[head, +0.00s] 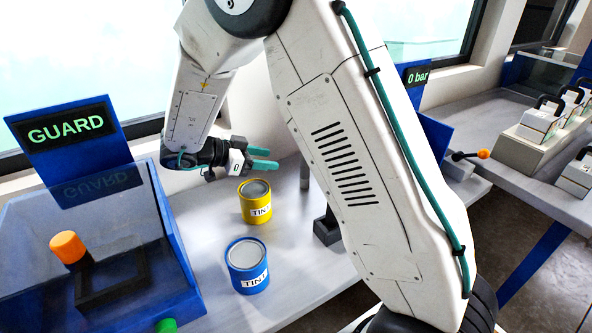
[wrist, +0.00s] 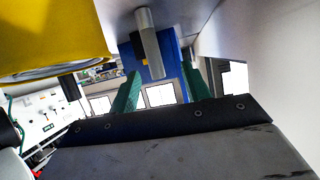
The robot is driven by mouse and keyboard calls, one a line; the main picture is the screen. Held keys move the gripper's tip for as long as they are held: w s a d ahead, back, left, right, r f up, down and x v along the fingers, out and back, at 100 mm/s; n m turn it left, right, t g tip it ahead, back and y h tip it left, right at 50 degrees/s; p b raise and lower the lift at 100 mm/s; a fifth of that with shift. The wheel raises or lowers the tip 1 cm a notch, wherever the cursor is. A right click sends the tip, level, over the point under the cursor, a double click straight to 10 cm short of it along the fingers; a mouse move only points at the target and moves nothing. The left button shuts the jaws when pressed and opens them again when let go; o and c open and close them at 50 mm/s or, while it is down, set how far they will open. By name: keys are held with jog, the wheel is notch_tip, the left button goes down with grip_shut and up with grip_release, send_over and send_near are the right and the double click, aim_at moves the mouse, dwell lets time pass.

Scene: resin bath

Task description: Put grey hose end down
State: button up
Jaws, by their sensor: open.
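My gripper (head: 270,160) is open, with its two green fingers pointing right, above and behind the yellow tin. In the wrist view the fingers (wrist: 162,82) stand apart with nothing held between them. A short grey upright cylinder (head: 305,174) stands on the bench to the right of the fingertips. It also shows in the wrist view (wrist: 151,52), beyond the fingers and not touching them. I cannot tell whether this cylinder is the grey hose end. No other grey hose end is clearly visible; my arm hides part of the bench.
A yellow tin (head: 255,203) stands just below my gripper and a blue tin (head: 247,268) in front of it. A blue-framed box with a GUARD sign (head: 66,129) is at left. A dark block (head: 327,228) sits near the bench edge. An orange-knobbed lever (head: 483,154) is at right.

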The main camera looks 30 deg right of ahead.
jog(key=w+r+n+t+y, duration=0.55)
jog(key=w+r+t, duration=0.35)
jog(key=r+t, duration=0.25)
jog(key=s+a+r+n+t+y, duration=0.1)
jog(key=s+a+r+n+y, duration=0.6)
jog(key=s+a+n+y, duration=0.3)
jog(key=s+d+f+n+g, duration=0.1)
jog(key=s+d+f+g, duration=0.1)
jog(key=s, duration=0.8)
jog(key=s+d+f+n+g+h, duration=0.1)
jog(key=s+d+g, duration=0.3)
jog(key=s, duration=0.6)
jog(key=s+d+f+n+g+h, duration=0.1)
jog(key=s+d+f+n+g, duration=0.1)
jog(key=s, duration=0.8)
jog(key=shift+s+d+f+g, duration=0.2)
jog(key=shift+d+f+g, duration=0.45)
jog(key=shift+f+g, duration=0.25)
